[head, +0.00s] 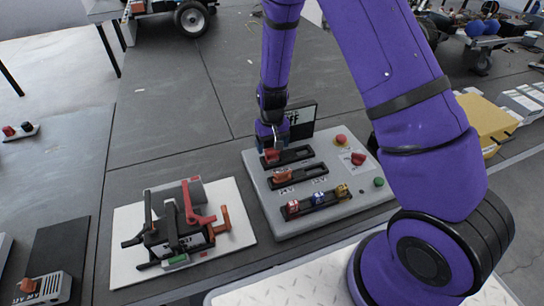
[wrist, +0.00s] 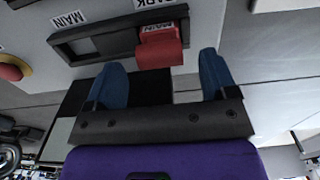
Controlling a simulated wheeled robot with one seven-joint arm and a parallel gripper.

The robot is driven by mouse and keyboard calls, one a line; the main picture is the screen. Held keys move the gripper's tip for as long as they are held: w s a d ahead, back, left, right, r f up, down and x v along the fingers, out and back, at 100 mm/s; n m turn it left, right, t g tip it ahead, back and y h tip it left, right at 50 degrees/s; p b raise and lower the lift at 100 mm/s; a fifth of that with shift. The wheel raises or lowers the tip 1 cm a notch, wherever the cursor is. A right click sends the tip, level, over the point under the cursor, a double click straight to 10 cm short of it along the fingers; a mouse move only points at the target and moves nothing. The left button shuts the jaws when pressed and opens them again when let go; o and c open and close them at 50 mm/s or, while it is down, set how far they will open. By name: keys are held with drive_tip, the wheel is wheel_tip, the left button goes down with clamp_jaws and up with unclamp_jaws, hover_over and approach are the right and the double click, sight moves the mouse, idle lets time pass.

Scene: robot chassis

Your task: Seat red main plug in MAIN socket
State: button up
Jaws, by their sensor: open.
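The red main plug (wrist: 160,48), marked MAIN, sits at the PARK end of a black two-ended holder in the wrist view. The MAIN socket (wrist: 88,45) is the empty opening at the holder's other end, below the MAIN label. In the head view the plug (head: 271,156) is at the left end of the panel's top slot, with the MAIN end (head: 298,153) to its right. My gripper (wrist: 160,60) is open, its two blue fingers spread wide on either side of the plug's near end. I cannot tell whether they touch it. The head view shows my gripper (head: 270,142) close over the plug, partly hidden.
The grey panel (head: 330,205) also carries a second slot with an orange-red plug (head: 283,175), a row of coloured blocks (head: 318,201), a red button (head: 341,139) and a green button (head: 379,182). A white board (head: 125,270) with a linkage lies left. A dark screen (head: 302,121) stands behind.

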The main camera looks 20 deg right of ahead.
drive_tip(key=shift+f, duration=0.9)
drive_tip(key=c, duration=1)
